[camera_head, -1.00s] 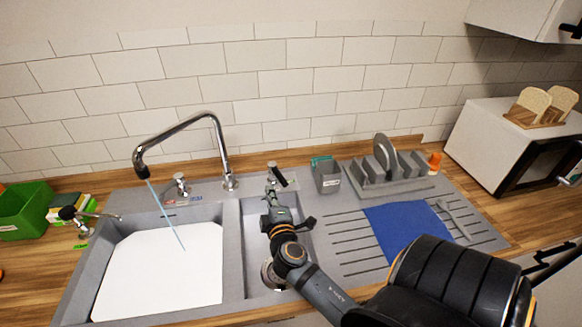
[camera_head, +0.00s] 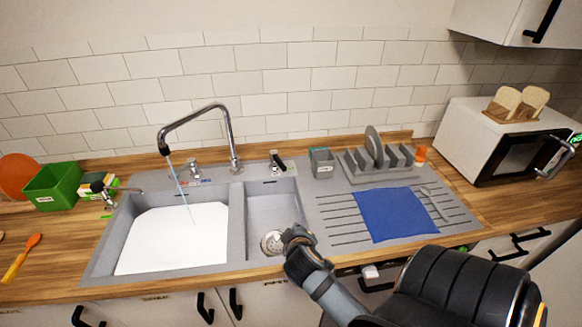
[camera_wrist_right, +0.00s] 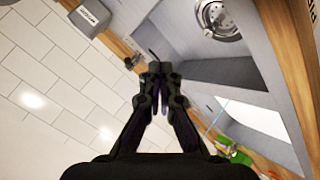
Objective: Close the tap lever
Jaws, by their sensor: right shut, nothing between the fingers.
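The curved chrome tap spout (camera_head: 233,140) rises behind the sink, and a thin stream of water (camera_head: 180,188) runs from it into the left basin. A small chrome fitting with a black lever (camera_head: 277,161) stands on the rear rim to the right of the spout. A chrome knob (camera_head: 192,169) stands to its left. My right gripper (camera_head: 297,236) is over the front of the small middle basin, apart from the black lever. In the right wrist view its fingers (camera_wrist_right: 155,76) are together and empty. My left gripper is not in view.
The dish rack (camera_head: 380,165) and grey caddy (camera_head: 321,163) stand behind the drainboard, with a blue cloth (camera_head: 395,214) on it. A microwave (camera_head: 490,140) is at right, and a green box (camera_head: 54,186) at left. The drain (camera_head: 271,243) is beside my gripper.

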